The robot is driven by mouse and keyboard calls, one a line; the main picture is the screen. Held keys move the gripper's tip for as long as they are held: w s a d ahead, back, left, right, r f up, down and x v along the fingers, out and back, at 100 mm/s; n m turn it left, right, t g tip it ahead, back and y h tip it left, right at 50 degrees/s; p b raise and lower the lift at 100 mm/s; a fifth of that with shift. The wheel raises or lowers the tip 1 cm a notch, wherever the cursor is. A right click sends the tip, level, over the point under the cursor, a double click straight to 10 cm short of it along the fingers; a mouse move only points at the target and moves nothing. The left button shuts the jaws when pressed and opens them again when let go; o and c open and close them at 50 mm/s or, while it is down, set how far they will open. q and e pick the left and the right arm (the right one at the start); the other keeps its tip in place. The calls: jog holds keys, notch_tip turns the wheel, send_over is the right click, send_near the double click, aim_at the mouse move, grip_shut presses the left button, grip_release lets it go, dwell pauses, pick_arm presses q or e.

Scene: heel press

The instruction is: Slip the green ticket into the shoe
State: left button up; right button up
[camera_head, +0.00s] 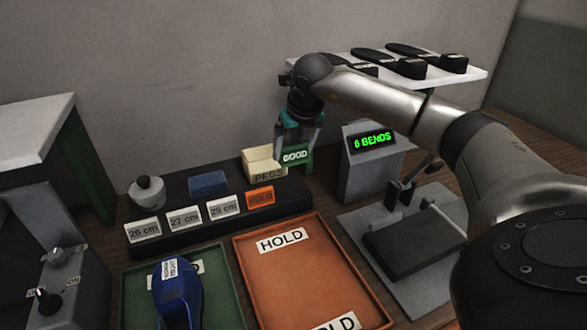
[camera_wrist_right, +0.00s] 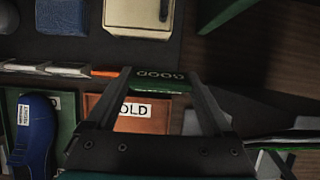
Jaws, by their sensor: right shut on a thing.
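My right gripper (camera_head: 298,141) is shut on the green ticket (camera_head: 296,156), which reads GOOD. It holds the ticket up in front of the pegs box, at the back of the dark rack. In the right wrist view the ticket (camera_wrist_right: 160,80) spans the space between the fingertips. The blue shoe (camera_head: 178,297) lies in the green tray (camera_head: 226,300), front left of the gripper and apart from it. A white label sits on the shoe. The shoe also shows at the left of the right wrist view (camera_wrist_right: 34,135). My left gripper is not in view.
The orange HOLD tray (camera_head: 300,275) lies right of the green tray. Behind stand size cards, an orange HOLD card (camera_head: 260,197), a blue block (camera_head: 208,183) and the pegs box (camera_head: 262,168). A machine reading "6 BENDS" (camera_head: 372,142) stands right, below a shelf of black soles.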

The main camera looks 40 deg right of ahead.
aim_at(293, 146)
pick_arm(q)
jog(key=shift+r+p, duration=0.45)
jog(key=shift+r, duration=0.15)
pick_arm(e)
notch_tip(293, 146, up, 10)
jog(key=shift+a, duration=0.1)
